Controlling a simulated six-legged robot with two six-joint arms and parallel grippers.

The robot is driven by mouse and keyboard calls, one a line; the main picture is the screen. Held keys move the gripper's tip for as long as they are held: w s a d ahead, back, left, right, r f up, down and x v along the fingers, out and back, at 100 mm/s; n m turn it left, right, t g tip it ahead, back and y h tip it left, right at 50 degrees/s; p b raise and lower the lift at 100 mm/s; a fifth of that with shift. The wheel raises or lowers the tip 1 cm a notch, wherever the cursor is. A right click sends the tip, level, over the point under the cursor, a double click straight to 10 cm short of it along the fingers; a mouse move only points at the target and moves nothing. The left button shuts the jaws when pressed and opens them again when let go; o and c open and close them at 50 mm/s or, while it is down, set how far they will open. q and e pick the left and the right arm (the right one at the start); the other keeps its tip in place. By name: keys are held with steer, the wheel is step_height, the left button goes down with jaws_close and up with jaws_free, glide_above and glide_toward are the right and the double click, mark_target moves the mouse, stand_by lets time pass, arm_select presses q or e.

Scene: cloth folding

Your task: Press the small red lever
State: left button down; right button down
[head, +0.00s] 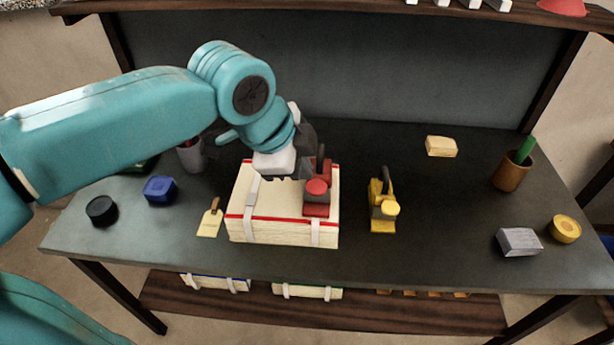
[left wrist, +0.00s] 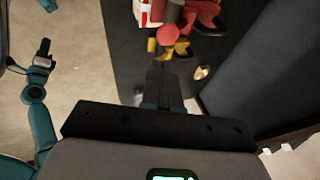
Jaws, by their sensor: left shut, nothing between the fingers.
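A red clamp-like tool (head: 317,202) with a round red knob (head: 317,187) and a dark upright handle sits on the right part of a cream box with red trim (head: 270,232). The tool also shows at the top of the left wrist view (left wrist: 205,17), with its round knob (left wrist: 168,35). My left gripper (head: 305,138) is just behind the tool, close to its handle; I cannot tell whether they touch. In the left wrist view its dark fingers (left wrist: 162,72) are together and empty. My right gripper (left wrist: 43,48) appears small at the left there, away from the table; its fingers are unclear.
A yellow tool (head: 382,212) of similar shape stands right of the box. A spatula (head: 210,220), blue block (head: 160,190) and black puck (head: 101,210) lie left. A cream block (head: 441,147), brown cup (head: 510,174) and grey block (head: 519,242) are right. Bare table lies between.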

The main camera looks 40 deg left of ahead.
arm_select(q)
steer(key=v, duration=0.4)
steer(key=shift+w+r, duration=0.15)
steer(key=shift+w, duration=0.05)
steer(key=shift+a, duration=0.1)
steer(key=shift+s, duration=0.1)
stand_by(0.6)
